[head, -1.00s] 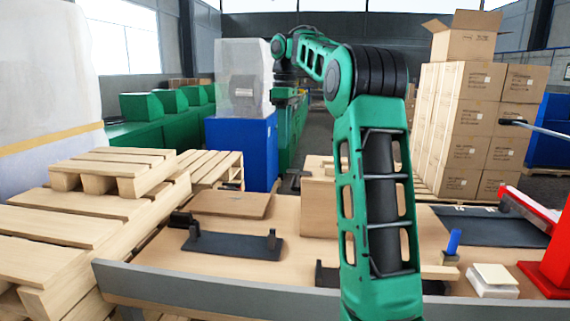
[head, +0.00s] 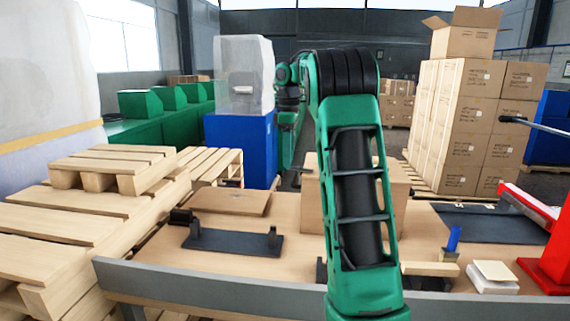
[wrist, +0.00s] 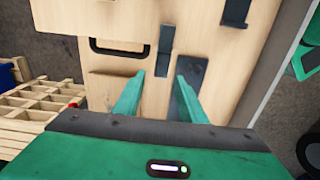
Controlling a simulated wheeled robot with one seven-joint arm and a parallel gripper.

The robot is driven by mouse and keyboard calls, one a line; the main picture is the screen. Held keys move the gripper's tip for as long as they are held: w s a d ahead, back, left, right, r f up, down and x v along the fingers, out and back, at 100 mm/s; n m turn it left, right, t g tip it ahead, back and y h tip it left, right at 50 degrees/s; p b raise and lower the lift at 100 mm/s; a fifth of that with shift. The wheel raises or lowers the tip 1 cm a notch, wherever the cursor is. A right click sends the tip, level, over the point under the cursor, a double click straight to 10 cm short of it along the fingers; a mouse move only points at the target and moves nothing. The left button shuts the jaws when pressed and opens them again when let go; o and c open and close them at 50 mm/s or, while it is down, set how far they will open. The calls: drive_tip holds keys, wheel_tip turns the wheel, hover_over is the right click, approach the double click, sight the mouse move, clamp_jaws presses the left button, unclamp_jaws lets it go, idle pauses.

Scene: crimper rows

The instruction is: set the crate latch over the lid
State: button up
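A wooden box that looks like the crate (head: 312,200) stands on the bench, partly hidden behind my arm in the head view. In the wrist view a pale wooden face (wrist: 205,40) has a dark-rimmed slot (wrist: 118,48). A narrow grey strip (wrist: 165,50), possibly the latch, lies just beyond my fingertips. A dark plate (wrist: 188,98) shows between and behind the fingers. My gripper (wrist: 159,76) is open, its two green fingers apart with nothing visibly held. I cannot tell whether it touches anything. The lid's edge is not clear.
A black bracket (head: 232,244) with two uprights and a flat wooden board (head: 228,202) lie on the bench at left. A blue-handled item (head: 453,242), a white block (head: 493,278) and a red stand (head: 550,262) are at right. Pallets (head: 60,245) stand left of the bench.

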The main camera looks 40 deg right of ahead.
drive_tip(key=shift+f, duration=1)
clamp_jaws()
drive_tip(key=shift+s+d, duration=0.1)
drive_tip(key=shift+s+d+r+t+y, duration=0.2)
drive_tip(key=shift+s+d+t+y, duration=0.2)
drive_tip(key=shift+t+y, duration=0.25)
drive_tip(key=shift+r+t, duration=0.1)
drive_tip(key=shift+t, duration=0.15)
drive_tip(key=shift+s, duration=0.1)
